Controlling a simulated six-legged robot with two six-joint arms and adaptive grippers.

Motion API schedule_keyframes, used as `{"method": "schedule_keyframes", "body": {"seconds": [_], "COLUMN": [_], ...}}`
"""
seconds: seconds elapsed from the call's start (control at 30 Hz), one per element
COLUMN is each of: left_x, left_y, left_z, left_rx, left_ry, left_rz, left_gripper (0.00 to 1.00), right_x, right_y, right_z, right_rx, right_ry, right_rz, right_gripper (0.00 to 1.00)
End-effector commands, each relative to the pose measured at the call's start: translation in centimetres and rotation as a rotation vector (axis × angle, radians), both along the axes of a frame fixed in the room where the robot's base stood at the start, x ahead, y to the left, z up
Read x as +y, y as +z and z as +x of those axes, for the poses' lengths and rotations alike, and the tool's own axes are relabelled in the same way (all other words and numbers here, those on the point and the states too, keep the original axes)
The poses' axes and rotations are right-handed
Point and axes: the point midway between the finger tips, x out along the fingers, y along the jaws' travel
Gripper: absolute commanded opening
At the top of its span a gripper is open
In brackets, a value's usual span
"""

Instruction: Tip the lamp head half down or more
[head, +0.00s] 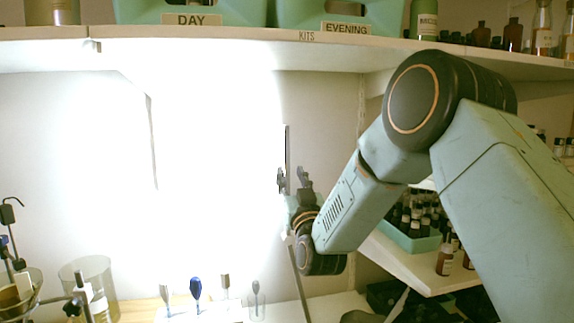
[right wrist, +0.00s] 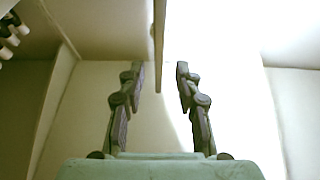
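The lamp head appears to be the thin upright panel (head: 287,146) in the head view, seen nearly edge-on beside a strong white glare on the wall. In the right wrist view its thin brown edge (right wrist: 159,45) comes down between my fingers. My right gripper (head: 292,181) is at the panel's lower end. In the right wrist view my right gripper (right wrist: 160,78) is open, with a finger on each side of the edge and a visible gap to both. A thin slanting rod (head: 299,283) shows below the gripper; I cannot tell whether it joins the lamp. My left gripper is not in view.
A shelf (head: 240,35) with green kits spans above the gripper. Below stand a blue-topped tool (head: 196,290) and a glass jar (head: 88,283). A green tray of dark bottles (head: 410,230) and a brown bottle (head: 445,260) stand behind my right arm.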

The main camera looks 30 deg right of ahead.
Motion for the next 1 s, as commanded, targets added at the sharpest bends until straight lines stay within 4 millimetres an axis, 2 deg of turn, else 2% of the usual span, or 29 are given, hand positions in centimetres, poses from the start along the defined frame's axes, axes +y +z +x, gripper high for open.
{"method": "schedule_keyframes", "body": {"seconds": [0.1,0.3,0.5,0.77,1.0], "left_x": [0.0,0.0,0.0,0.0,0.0], "left_y": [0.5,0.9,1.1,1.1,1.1], "left_z": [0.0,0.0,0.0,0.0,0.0], "left_rx": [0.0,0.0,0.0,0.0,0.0], "left_ry": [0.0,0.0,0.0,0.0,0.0], "left_rz": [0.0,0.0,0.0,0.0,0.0], "left_gripper": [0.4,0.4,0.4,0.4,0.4], "right_x": [-0.4,-0.9,-1.1,-1.2,-1.2], "right_y": [0.8,1.6,2.0,2.0,2.0], "right_z": [1.7,3.8,4.7,4.8,4.8], "right_rx": [-0.001,0.002,0.002,0.003,0.003], "right_ry": [0.0,0.001,0.001,0.001,0.001], "right_rz": [-0.001,0.0,0.001,0.001,0.0], "right_gripper": [0.34,0.34,0.34,0.34,0.15]}}
